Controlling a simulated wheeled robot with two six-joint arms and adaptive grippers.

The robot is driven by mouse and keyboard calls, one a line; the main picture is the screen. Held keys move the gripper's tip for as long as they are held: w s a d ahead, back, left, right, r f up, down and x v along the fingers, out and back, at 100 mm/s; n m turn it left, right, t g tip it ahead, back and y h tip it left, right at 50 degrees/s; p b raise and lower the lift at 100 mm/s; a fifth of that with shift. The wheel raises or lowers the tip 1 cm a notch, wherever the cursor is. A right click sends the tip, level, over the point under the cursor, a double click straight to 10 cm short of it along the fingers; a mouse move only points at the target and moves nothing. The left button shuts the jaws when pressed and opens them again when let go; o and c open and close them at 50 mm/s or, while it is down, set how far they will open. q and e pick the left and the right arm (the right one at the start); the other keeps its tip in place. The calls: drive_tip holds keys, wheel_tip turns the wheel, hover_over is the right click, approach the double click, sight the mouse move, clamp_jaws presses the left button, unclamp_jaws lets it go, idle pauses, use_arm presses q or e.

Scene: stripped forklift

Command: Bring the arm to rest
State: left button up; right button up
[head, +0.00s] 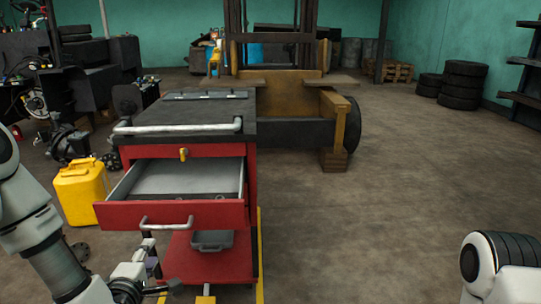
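My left arm comes in from the lower left. Its gripper (160,264) is just below and in front of the handle (166,224) of the open drawer (170,214) in a red tool cart (251,190). The fingers look spread, one pointing up near the handle and one lower to the right, with nothing seen between them. I cannot tell whether the upper finger touches the handle. Of my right arm, only a white and black link (500,265) shows at the lower right; its gripper is out of view.
The drawer is pulled out and holds small items at its right. A grey tray (212,240) sits on the cart's lower shelf. A yellow canister (82,192) stands left of the cart. The stripped forklift (290,95) is behind it. The floor to the right is clear.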

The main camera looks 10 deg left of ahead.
use_arm(q)
drive_tip(key=s+d+f+m+g+h, duration=0.1)
drive_tip(key=s+d+f+m+g, duration=0.15)
drive_tip(key=f, duration=0.55)
drive_tip(key=s+d+f+m+g+h, duration=0.2)
drive_tip(key=s+d+f, duration=0.1)
drive_tip(key=f, duration=0.4)
drive_tip(key=s+d+f+m+g, duration=0.3)
drive_tip(key=s+f+m+g, duration=0.3)
drive_tip(key=s, duration=0.4)
drive_tip(key=s+d+f+m+g, duration=0.3)
drive_tip(key=s+f+m+g, duration=0.2)
drive_tip(key=s+f+m, duration=0.45)
wheel_tip(320, 180, up, 20)
drive_tip(key=p, duration=1.9)
drive_tip(key=shift+s+f+h, duration=0.15)
drive_tip(key=shift+h, duration=0.25)
drive_tip(key=shift+a, duration=0.1)
